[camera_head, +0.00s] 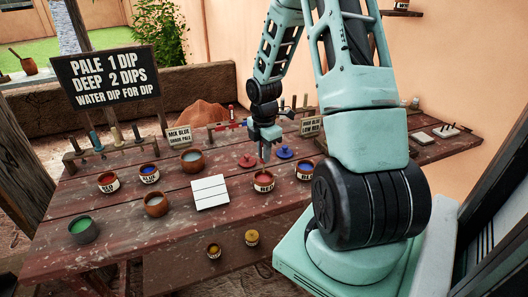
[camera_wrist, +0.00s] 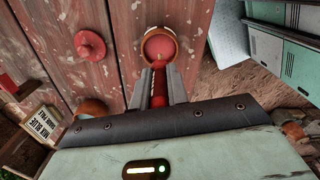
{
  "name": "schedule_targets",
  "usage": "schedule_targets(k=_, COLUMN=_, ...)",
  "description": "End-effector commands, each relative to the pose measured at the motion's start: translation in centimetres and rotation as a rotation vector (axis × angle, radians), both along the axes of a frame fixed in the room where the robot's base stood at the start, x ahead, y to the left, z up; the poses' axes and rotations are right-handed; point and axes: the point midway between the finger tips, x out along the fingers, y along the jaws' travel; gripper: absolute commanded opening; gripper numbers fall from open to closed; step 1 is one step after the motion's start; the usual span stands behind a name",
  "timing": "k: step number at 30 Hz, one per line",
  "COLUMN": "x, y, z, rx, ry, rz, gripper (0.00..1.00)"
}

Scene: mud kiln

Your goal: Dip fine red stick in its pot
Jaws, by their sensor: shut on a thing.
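My gripper (camera_head: 266,146) is shut on a red stick (camera_wrist: 158,88), held pointing down between the fingers (camera_wrist: 160,86). A pot labelled RED (camera_head: 264,182), with red paint inside, stands on the table just below my gripper. The same red pot (camera_wrist: 159,44) shows in the wrist view straight beyond the fingertips. The stick's far end lines up with the pot's mouth; whether it touches the paint I cannot tell. A red lid (camera_head: 248,160) lies on the table left of my gripper.
A blue lid (camera_head: 285,152) and a blue pot (camera_head: 305,171) stand right of the red pot. A white tile (camera_head: 210,192) lies to its left. More pots, including another red one (camera_head: 108,182), stand farther left. A sign (camera_head: 179,136) and stick racks line the back.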

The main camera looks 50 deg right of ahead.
Motion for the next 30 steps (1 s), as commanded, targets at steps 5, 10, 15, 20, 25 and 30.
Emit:
schedule_targets(k=5, x=0.0, y=0.0, z=-0.5, rx=0.0, ry=0.0, rz=0.0, gripper=0.0)
schedule_targets(k=10, x=0.0, y=0.0, z=-1.1, rx=0.0, ry=-0.001, rz=0.0, gripper=0.0)
schedule_targets(k=15, x=0.0, y=0.0, z=-1.8, rx=0.0, ry=0.0, rz=0.0, gripper=0.0)
schedule_targets(k=20, x=0.0, y=0.0, z=-2.4, rx=0.0, ry=0.0, rz=0.001, gripper=0.0)
schedule_targets(k=25, x=0.0, y=0.0, z=-3.1, rx=0.0, ry=0.0, rz=0.001, gripper=0.0)
schedule_targets(k=30, x=0.1, y=0.0, z=-3.5, rx=0.0, ry=-0.001, rz=0.0, gripper=0.0)
